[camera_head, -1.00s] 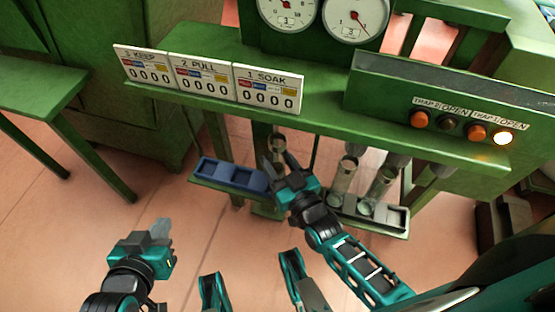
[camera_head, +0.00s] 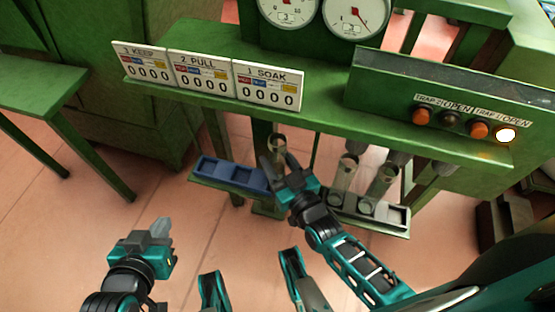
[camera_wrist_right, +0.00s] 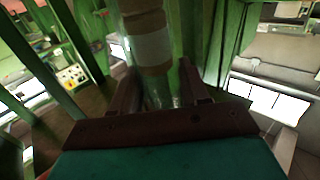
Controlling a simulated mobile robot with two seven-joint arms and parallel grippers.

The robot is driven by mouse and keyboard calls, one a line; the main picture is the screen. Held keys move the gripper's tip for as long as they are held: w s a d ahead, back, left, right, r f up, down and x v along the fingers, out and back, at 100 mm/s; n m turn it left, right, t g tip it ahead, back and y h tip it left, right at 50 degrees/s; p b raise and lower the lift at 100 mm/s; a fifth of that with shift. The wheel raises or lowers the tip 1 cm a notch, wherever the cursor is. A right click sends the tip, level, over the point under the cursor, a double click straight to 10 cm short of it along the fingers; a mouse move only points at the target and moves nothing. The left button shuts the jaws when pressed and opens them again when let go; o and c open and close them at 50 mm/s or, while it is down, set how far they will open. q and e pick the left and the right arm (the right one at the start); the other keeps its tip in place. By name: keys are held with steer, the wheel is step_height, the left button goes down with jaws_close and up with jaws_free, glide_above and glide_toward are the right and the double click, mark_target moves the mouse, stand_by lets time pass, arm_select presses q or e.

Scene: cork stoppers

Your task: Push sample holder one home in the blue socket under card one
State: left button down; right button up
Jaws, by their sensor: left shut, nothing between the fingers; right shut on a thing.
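My right gripper (camera_head: 279,167) is shut on a clear tube-shaped sample holder (camera_head: 277,144), which stands roughly upright. The holder is at the right end of the blue socket rack (camera_head: 206,181), below card one, "1 SOAK" (camera_head: 270,87). The gripper hides the holder's lower end, so I cannot tell whether it is in a socket. In the right wrist view the holder (camera_wrist_right: 150,48), with a pale band, runs between the fingers (camera_wrist_right: 155,92). My left gripper (camera_head: 162,229) is shut and empty, low on the left, well away from the rack.
Two more tubes (camera_head: 346,170) (camera_head: 382,182) stand in a grey tray (camera_head: 397,225) right of my right gripper. The green shelf (camera_head: 330,115) overhangs the rack, with the other cards (camera_head: 202,73) (camera_head: 143,64) and a button panel (camera_head: 455,105).

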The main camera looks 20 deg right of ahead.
arm_select(q)
steer(key=shift+f, duration=0.25)
arm_select(e)
steer(key=shift+f, duration=0.3)
steer(key=o, duration=1.1)
steer(key=shift+o, duration=0.2)
